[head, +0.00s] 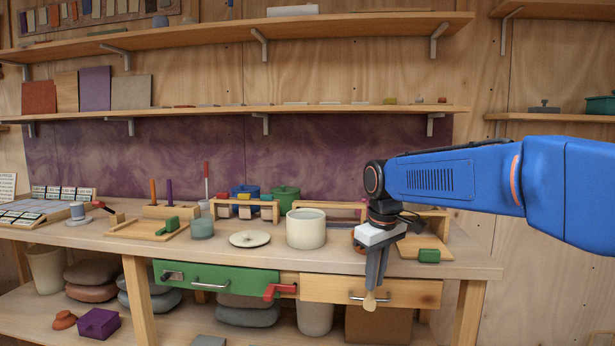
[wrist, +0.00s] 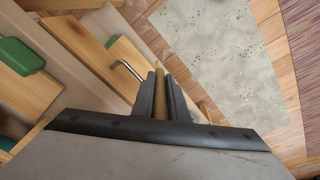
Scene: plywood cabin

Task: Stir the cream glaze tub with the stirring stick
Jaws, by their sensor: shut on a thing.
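The cream glaze tub (head: 306,230) stands upright on the workbench, left of my gripper in the head view. Its pale rim faces up; the contents are hard to make out. My gripper (head: 374,284) points down in front of the bench's front edge, before the wooden drawer. It is shut on the stirring stick (head: 369,301), whose rounded tan end shows below the fingers. In the wrist view the wooden stick (wrist: 160,95) lies between the two dark fingers (wrist: 161,98). The stick is apart from the tub, and the tub is not in the wrist view.
The workbench (head: 470,267) has a green drawer (head: 235,277) with a red clamp-like piece (head: 281,290) and a wooden drawer (head: 420,292) with a metal handle. A pale round plate (head: 250,239) lies left of the tub. A green block (head: 429,256) sits right of my gripper.

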